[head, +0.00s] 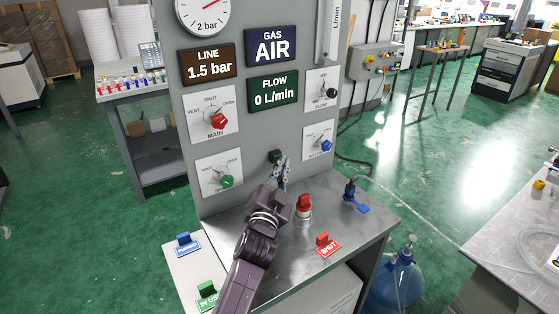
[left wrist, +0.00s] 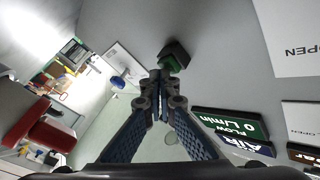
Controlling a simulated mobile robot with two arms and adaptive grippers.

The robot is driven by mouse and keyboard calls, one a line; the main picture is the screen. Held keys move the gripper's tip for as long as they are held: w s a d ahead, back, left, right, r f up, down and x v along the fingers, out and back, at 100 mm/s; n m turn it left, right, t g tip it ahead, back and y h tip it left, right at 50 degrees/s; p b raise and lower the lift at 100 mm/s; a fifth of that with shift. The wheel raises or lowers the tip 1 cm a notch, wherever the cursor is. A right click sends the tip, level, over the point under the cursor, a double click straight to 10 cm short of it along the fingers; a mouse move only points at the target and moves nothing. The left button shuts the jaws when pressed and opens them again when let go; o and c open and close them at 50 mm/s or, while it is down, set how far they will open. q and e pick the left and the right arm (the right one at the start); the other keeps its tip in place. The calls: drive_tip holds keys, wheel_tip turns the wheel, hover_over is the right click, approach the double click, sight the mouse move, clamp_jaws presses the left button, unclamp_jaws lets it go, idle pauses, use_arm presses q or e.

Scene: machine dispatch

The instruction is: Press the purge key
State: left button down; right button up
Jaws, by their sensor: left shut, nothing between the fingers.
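A small dark green key in a black surround, which I take to be the purge key (head: 275,156), sits low on the grey panel, just above the steel shelf; no label on it is readable. It also shows in the left wrist view (left wrist: 173,60). My left gripper (head: 282,168) is shut and empty, its fingertips just below and in front of the key. In the left wrist view the fingertips (left wrist: 160,78) overlap the key's lower edge; I cannot tell whether they touch it. My right gripper is out of view.
A red-topped knob (head: 304,205) and a red SHUT tag (head: 327,245) are on the shelf (head: 350,222) right of my arm. The panel has a red MAIN knob (head: 219,120), a green knob (head: 227,181) and a blue knob (head: 326,145). FLOW display (head: 273,91) reads 0 L/min.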

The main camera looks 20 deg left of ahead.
use_arm(q)
drive_tip(key=shift+w+a, duration=0.1)
drive_tip(key=shift+a, duration=0.05)
idle(0.5)
drive_tip(key=shift+s+d, duration=0.6)
drive_tip(key=shift+d, duration=0.15)
